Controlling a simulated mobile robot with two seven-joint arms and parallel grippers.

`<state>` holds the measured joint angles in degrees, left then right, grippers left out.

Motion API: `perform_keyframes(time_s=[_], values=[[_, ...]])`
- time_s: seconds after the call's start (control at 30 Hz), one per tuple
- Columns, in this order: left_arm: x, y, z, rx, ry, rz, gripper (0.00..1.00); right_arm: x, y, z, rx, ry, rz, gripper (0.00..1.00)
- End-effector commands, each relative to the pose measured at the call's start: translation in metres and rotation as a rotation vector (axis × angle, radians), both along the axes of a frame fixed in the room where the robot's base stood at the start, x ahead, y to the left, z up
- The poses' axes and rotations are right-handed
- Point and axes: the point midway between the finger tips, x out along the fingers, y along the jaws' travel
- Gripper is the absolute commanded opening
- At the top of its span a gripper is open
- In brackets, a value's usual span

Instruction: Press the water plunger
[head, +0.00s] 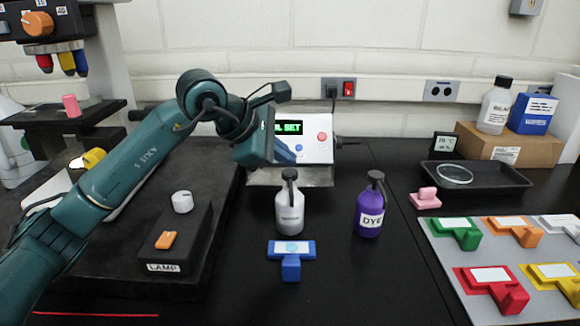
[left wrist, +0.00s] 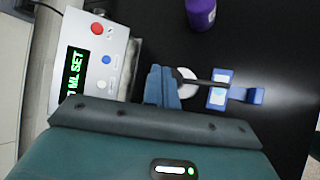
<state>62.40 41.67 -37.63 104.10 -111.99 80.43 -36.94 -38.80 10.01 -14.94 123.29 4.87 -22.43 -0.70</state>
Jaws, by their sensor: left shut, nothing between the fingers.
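The water bottle (head: 290,212) is pale grey with a dark plunger (head: 290,176) on top. It stands upright on the black bench in the middle of the head view. Its label is too small to read surely. In the left wrist view, the bottle (left wrist: 188,88) shows from above, partly behind my fingers, with the dark plunger spout pointing right. My left gripper (head: 284,154) is shut and empty. It is above and behind the plunger in the head view, apparently apart from it. Its blue fingertips (left wrist: 161,84) appear beside the bottle in the wrist view. My right gripper is not in view.
A purple DYE bottle (head: 369,210) stands to the right. A white dispenser box (head: 318,150) with a green "SET" display is behind. A blue T-shaped block (head: 291,262) lies in front. The LAMP box (head: 175,240) is left, and a coloured block board (head: 500,265) right.

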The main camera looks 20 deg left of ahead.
Motion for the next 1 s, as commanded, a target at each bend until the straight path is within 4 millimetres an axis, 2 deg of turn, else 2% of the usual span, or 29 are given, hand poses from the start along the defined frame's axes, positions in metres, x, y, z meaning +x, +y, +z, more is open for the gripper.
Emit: perform_keyframes(time_s=[0.37,0.83,1.0], values=[[0.000,0.000,0.004,0.000,-0.002,0.000,0.00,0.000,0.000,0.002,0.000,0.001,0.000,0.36],[0.001,0.001,0.049,0.000,-0.003,0.000,0.00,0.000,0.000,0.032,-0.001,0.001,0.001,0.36],[0.001,0.001,0.053,0.000,-0.002,0.001,0.00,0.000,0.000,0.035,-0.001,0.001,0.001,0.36]])
